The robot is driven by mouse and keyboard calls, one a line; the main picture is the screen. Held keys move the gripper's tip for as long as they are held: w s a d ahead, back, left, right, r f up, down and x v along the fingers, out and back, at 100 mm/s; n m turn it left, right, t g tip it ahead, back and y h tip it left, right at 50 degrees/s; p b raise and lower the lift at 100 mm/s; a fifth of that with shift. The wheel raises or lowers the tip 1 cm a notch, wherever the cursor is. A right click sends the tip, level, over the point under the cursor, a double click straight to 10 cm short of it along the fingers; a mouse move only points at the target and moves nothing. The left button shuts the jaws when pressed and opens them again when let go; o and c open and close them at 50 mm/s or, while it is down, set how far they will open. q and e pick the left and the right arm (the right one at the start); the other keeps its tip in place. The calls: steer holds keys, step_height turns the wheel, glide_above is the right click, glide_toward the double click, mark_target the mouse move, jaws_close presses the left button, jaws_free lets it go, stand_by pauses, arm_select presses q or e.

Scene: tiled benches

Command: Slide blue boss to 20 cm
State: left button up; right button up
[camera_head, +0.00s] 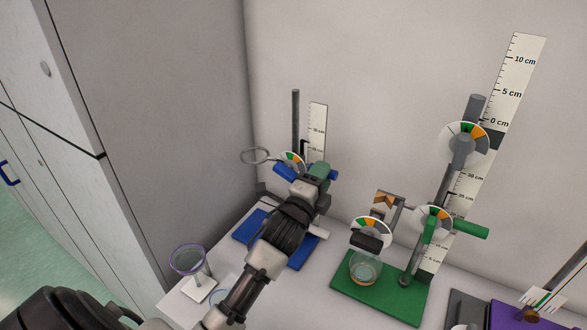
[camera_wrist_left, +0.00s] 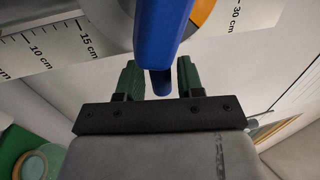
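The blue boss (camera_head: 284,172) sits on a grey upright rod (camera_head: 295,120) above the blue base (camera_head: 250,236), beside a white scale (camera_head: 318,122). Its dial (camera_head: 292,158) shows white, green and orange behind it. My left gripper (camera_head: 318,174) is at the boss and hides much of it. In the left wrist view the blue handle (camera_wrist_left: 163,35) reaches between my green fingertips (camera_wrist_left: 159,76), with a visible gap on each side. The fingers are open around it. The exact height reading is hidden. My right gripper is not in view.
A metal ring (camera_head: 255,155) sticks out left of the rod. A green base (camera_head: 380,302) with a glass vessel (camera_head: 365,270) and a tall stand with green and grey bosses is at the right. A ring stand (camera_head: 187,259) is at the front left. A grey wall stands behind.

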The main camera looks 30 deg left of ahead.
arm_select(q)
jaws_close()
steer(key=shift+f+b, duration=1)
steer(key=shift+f, duration=0.55)
steer(key=shift+f+b, duration=1.05)
steer(key=shift+f, duration=0.55)
steer(key=shift+f, duration=0.15)
steer(key=shift+o, duration=1.9)
jaws_free()
